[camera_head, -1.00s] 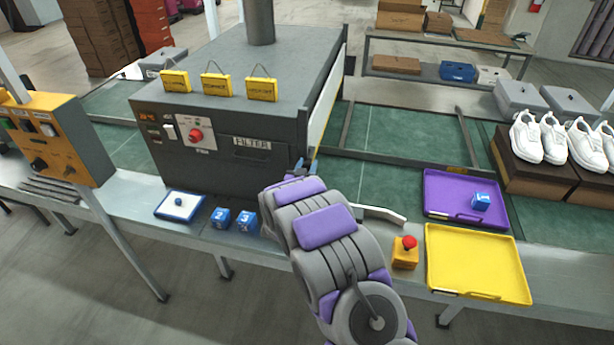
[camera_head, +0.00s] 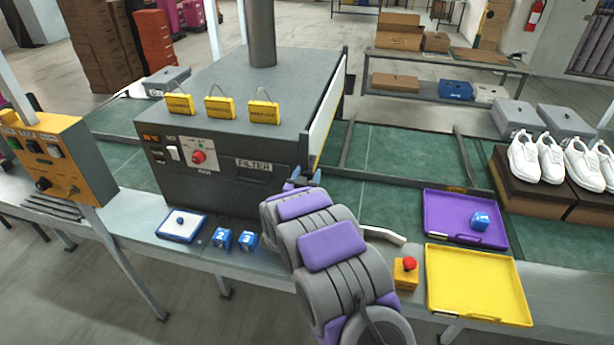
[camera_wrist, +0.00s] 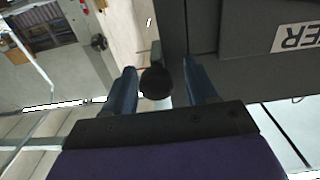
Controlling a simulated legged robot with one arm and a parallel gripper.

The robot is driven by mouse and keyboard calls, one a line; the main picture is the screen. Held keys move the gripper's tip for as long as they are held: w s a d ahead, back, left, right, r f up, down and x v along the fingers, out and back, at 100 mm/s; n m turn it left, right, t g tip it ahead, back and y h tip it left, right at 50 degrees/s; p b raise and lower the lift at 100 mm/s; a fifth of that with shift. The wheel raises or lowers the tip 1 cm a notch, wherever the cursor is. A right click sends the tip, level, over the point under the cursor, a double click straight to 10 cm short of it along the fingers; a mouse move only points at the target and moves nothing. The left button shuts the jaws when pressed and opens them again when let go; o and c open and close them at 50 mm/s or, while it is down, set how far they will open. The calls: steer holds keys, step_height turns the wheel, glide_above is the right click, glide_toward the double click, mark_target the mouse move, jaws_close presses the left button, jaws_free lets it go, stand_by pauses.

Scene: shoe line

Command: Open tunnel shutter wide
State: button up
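The tunnel (camera_head: 215,150) is a large grey box across the conveyor, with a FILTER label on its front. A pale shutter panel (camera_head: 328,112) with a yellow edge stands upright at the tunnel's right end. My gripper (camera_head: 301,177) is at the tunnel's front right corner, low beside the shutter, partly hidden by my arm. In the wrist view my gripper (camera_wrist: 163,88) has its two blue fingers apart, with a dark round knob (camera_wrist: 157,83) between them. What the knob is fixed to is unclear.
A purple tray (camera_head: 466,235) holding a blue cube, a yellow tray (camera_head: 480,285) and a red-button box (camera_head: 406,273) lie to the right. Two blue cubes (camera_head: 222,239) and a white-topped blue tray (camera_head: 181,225) sit in front of the tunnel. The green conveyor (camera_head: 400,150) right of the shutter is mostly clear.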

steer(key=p+v, duration=0.2)
steer(key=v, duration=1.5)
steer(key=shift+s+a, duration=0.15)
steer(key=shift+s, duration=0.05)
steer(key=shift+w, duration=0.1)
steer(key=s+r+n+g+y, duration=0.2)
steer(key=s+r+g+y, duration=0.4)
steer(key=s+g+y, duration=0.35)
steer(key=s+d+r+g+h, duration=0.1)
steer(key=s+d+g, duration=0.2)
steer(key=s, duration=0.8)
steer(key=s+d+r+g+h, duration=0.2)
steer(key=s+d+g, duration=0.1)
steer(key=s+d, duration=0.5)
steer(key=s+d+r+n+g+h, duration=0.1)
steer(key=s+d, duration=0.5)
steer(key=s, duration=0.8)
steer(key=shift+s+r+g+h, duration=0.1)
steer(key=shift+r+g+h, duration=0.15)
steer(key=shift+g, duration=0.45)
steer(key=shift+s+r+g+h, duration=0.1)
steer(key=shift+r+g+h, duration=0.15)
steer(key=shift+g, duration=0.4)
